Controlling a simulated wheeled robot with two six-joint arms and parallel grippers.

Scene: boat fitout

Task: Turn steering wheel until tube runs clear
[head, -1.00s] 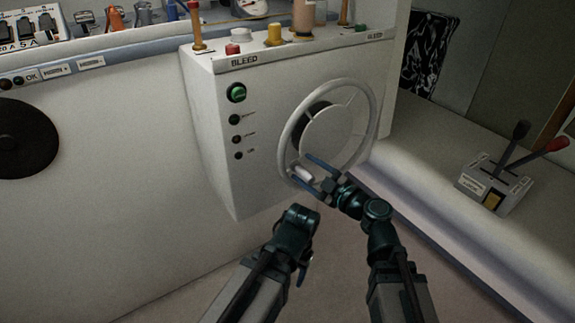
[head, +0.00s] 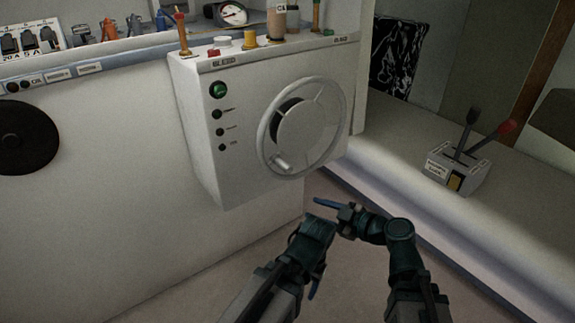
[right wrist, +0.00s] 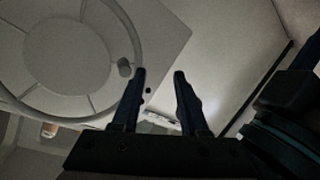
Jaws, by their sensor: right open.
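The pale steering wheel (head: 264,128) is mounted on the front of a white console (head: 205,165) marked BLEED. Its small knob (head: 282,165) sits at the lower left of the rim. In the right wrist view the wheel (right wrist: 134,38) is at the upper left and the knob (right wrist: 125,67) is beside the left fingertip. My right gripper (head: 328,204) is open and empty, below the wheel and apart from it; its fingers also show in the right wrist view (right wrist: 160,73). My left gripper (head: 316,283) is low, mostly hidden by its arm.
A green lamp (head: 219,90) and smaller dark lamps run down the console's left side. Bottles and a yellow knob (head: 249,39) stand on its top. A lever box (head: 456,168) sits on the right ledge. A dark disc (head: 27,137) is at left. Floor below is clear.

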